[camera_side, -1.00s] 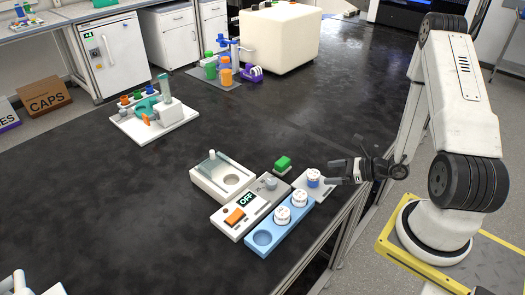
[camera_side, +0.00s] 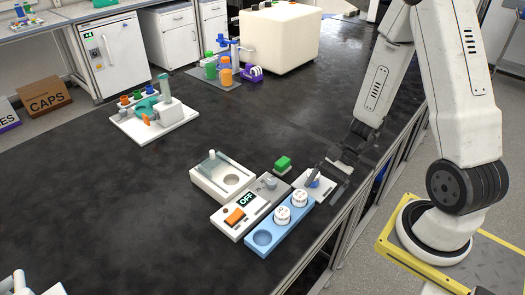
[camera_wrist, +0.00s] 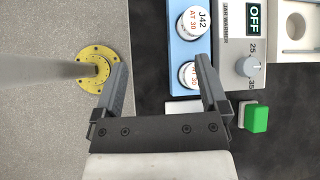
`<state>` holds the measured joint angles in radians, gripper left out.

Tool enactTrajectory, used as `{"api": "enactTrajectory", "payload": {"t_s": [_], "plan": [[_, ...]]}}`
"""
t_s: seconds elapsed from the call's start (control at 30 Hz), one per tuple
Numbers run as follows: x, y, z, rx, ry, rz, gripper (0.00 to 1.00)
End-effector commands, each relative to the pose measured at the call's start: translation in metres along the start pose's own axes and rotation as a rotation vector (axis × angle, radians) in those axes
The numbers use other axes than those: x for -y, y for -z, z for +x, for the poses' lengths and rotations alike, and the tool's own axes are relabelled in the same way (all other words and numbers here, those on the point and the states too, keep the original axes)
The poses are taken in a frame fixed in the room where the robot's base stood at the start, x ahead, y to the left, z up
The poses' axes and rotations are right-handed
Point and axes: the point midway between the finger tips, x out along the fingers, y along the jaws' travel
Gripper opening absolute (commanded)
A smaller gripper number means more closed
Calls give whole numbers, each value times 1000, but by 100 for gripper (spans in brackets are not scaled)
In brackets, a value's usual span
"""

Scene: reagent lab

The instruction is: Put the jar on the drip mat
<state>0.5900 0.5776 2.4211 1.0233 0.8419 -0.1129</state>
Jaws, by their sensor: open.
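Two white-lidded jars stand in the blue tray (camera_side: 263,251): one marked J42 (camera_wrist: 199,20) and another (camera_wrist: 187,74) partly behind the right finger. The tray's front well is empty. I cannot tell which surface is the drip mat.
The jar warmer (camera_side: 226,226), showing OFF, adjoins the blue tray. A white stand with a round recess (camera_side: 205,186) is beside it. A green block (camera_side: 283,163) sits close to my gripper. A white rack (camera_side: 180,122) stands further left. The dark table between is clear.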

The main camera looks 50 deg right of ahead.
Motion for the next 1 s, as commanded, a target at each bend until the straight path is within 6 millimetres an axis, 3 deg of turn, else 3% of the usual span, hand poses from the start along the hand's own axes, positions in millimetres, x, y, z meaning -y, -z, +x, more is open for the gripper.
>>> {"api": "enactTrajectory", "payload": {"t_s": [0.3, 0.7, 1.0], "plan": [[-3, -25, -12, -256, -344, -576, 93], [38, -60, -33, -565, -541, -1290, 93], [52, -74, -36, -633, -558, -1462, 93]]}}
